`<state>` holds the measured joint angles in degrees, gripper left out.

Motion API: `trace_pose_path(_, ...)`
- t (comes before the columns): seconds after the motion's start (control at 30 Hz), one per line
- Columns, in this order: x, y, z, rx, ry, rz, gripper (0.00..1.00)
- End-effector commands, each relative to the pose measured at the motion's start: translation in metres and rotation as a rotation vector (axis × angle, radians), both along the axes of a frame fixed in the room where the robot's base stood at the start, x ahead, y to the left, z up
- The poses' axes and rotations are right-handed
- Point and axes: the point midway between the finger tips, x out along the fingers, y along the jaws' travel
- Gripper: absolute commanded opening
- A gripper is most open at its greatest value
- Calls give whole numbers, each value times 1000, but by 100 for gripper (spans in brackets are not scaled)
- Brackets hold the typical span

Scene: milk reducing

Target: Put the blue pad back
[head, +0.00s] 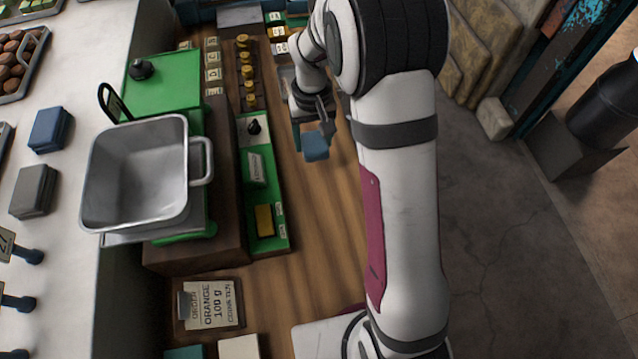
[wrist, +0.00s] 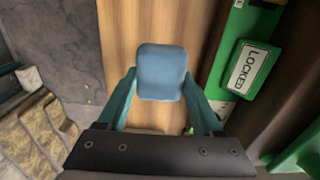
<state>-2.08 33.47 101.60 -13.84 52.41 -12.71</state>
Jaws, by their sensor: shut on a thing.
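My gripper (head: 313,134) is shut on a light blue pad (head: 316,147) and holds it above the wooden counter (head: 310,215), right of the green panel. In the wrist view the pad (wrist: 161,72) sits between the two teal fingers (wrist: 163,98), with bare wood below it. Another blue pad (head: 49,129), darker, lies on the pale counter at the far left, with a dark grey pad (head: 34,190) in front of it.
A metal pan (head: 137,175) rests on a green scale (head: 165,85). A green panel (head: 270,220) with a "LOCKED" label (wrist: 248,68) stands beside my gripper. Brass weights (head: 247,72) stand in a row behind. An "ORANGE 100 g" card (head: 211,305) lies in front.

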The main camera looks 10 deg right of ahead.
Motion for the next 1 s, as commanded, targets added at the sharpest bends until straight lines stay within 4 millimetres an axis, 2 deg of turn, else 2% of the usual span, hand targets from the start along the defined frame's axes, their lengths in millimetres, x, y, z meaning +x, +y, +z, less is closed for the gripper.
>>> trace_pose_path(0.1,-39,-39,12,0,-1,-11,7)
trace_pose_path(0.2,-82,-68,19,-1,-3,-16,7)
trace_pose_path(0.33,-136,-90,23,-1,-4,-20,7)
trace_pose_path(0.4,-155,-95,23,-1,-3,-19,7)
trace_pose_path(0.47,-165,-96,22,0,-2,-20,7)
trace_pose_path(0.57,-166,-85,14,1,1,-12,7)
trace_pose_path(0.83,-131,-13,-34,0,3,-8,7)
trace_pose_path(1.0,-120,7,-50,0,1,-15,7)
